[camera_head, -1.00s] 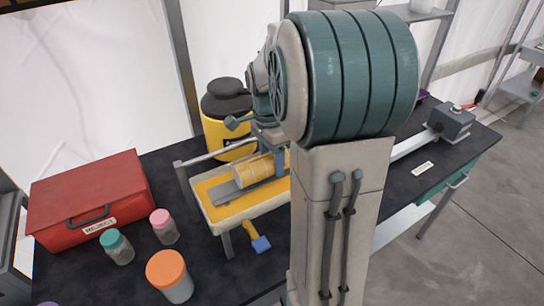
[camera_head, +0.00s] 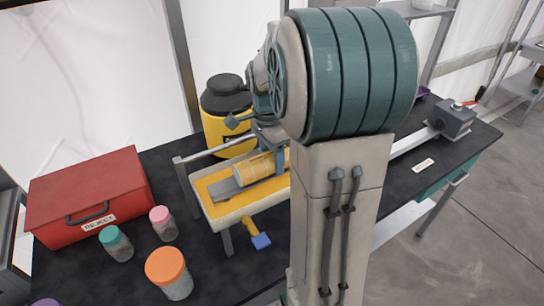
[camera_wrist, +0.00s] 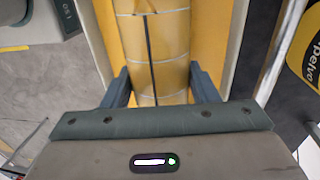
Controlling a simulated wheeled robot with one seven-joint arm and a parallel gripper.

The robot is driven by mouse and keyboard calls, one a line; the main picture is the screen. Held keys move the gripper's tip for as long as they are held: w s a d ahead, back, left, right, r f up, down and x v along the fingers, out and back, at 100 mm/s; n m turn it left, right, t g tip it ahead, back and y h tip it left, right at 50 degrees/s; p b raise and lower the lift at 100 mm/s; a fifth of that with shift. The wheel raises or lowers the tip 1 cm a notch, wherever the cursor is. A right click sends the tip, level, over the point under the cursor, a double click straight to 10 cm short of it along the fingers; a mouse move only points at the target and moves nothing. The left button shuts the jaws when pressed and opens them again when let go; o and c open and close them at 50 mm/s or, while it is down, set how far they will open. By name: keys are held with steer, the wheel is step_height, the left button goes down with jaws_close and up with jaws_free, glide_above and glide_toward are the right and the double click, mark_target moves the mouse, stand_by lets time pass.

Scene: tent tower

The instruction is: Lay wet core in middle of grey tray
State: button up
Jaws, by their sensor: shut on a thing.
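The wet core is a tan, banded cylinder (camera_head: 258,170) over a yellow-lined, pale-rimmed bed (camera_head: 240,219). In the wrist view the core (camera_wrist: 153,40) runs lengthwise with a dark line along it. My gripper (camera_wrist: 160,88) is shut on the core, a finger on each side. In the head view my gripper (camera_head: 270,142) is partly hidden behind my arm. A flat grey strip (camera_head: 222,190) shows at the core's left end. I cannot tell whether it is the grey tray. I cannot tell whether the core touches the bed.
A red REJECT box (camera_head: 90,185) and jars with teal (camera_head: 117,243), pink (camera_head: 163,224) and orange (camera_head: 169,272) lids stand at left. A yellow drum (camera_head: 226,108) stands behind the bed. A grey device (camera_head: 452,120) sits at the right end of the dark table (camera_head: 440,155).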

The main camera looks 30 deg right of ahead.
steer(key=shift+f, duration=0.1)
steer(key=o, duration=1.6)
steer(key=shift+c, duration=0.2)
step_height(320, 180, up, 14)
steer(key=w+b, duration=0.1)
steer(key=shift+w+f, duration=0.15)
steer(key=shift+w, duration=0.25)
steer(key=s+a+f+n+t, duration=0.1)
steer(key=s+a+f+n, duration=0.2)
steer(key=s+n, duration=0.1)
steer(key=s+a+f+n+t, duration=0.2)
steer(key=s+a+f+n, duration=0.1)
steer(key=n, duration=0.4)
steer(key=s+a+f+n+t, duration=0.1)
steer(key=s+a+f+n, duration=0.2)
steer(key=s+a+n, duration=0.2)
steer(key=shift+s+a+f+n+t, duration=0.15)
steer(key=shift+s+n+t, duration=0.1)
steer(key=shift+s, duration=0.3)
steer(key=shift+s+a+f+n+t, duration=0.15)
steer(key=shift+s+n, duration=0.1)
steer(key=shift+s, duration=0.3)
steer(key=shift+s+f+n, duration=0.2)
steer(key=shift+f+n, duration=0.15)
steer(key=shift+n, duration=0.05)
